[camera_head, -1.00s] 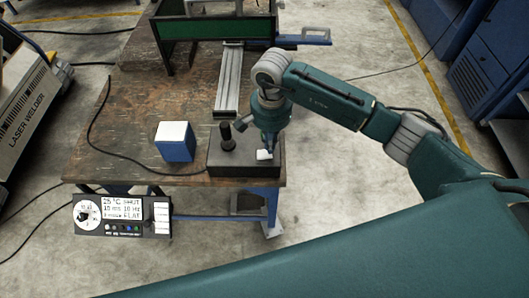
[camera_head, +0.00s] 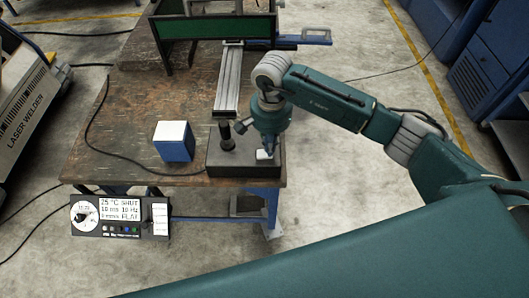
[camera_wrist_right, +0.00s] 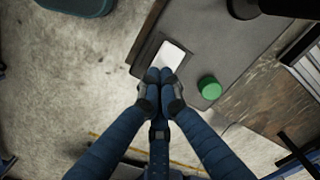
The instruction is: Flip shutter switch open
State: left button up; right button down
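The shutter switch is a white rocker (camera_head: 263,155) in the top of a dark box (camera_head: 229,164) at the table's front right corner. It also shows in the right wrist view as a white plate (camera_wrist_right: 172,54) in a dark frame. My right gripper (camera_head: 269,147) points down over the box, right at the switch. In the right wrist view its fingertips (camera_wrist_right: 160,76) are together with nothing between them, at the near end of the white plate. I cannot tell whether they touch it. My left gripper is not in view.
A green button (camera_wrist_right: 209,88) and a black knob (camera_head: 226,135) are on the box. A blue and white cube (camera_head: 174,141) stands left of it. A display panel (camera_head: 119,216) at the table's front reads "SHUT". A grey rail (camera_head: 229,80) lies behind the box.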

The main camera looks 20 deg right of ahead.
jog(key=shift+s+f+b, duration=0.1)
jog(key=shift+f+b, duration=0.3)
jog(key=shift+f, duration=0.05)
jog(key=shift+r, duration=0.1)
jog(key=shift+w+r+p, duration=0.2)
jog(key=shift+r+p, duration=0.3)
jog(key=shift+r, duration=0.3)
jog(key=shift+s+r+p, duration=0.15)
jog(key=shift+r+p, duration=0.8)
jog(key=shift+r, duration=1.7)
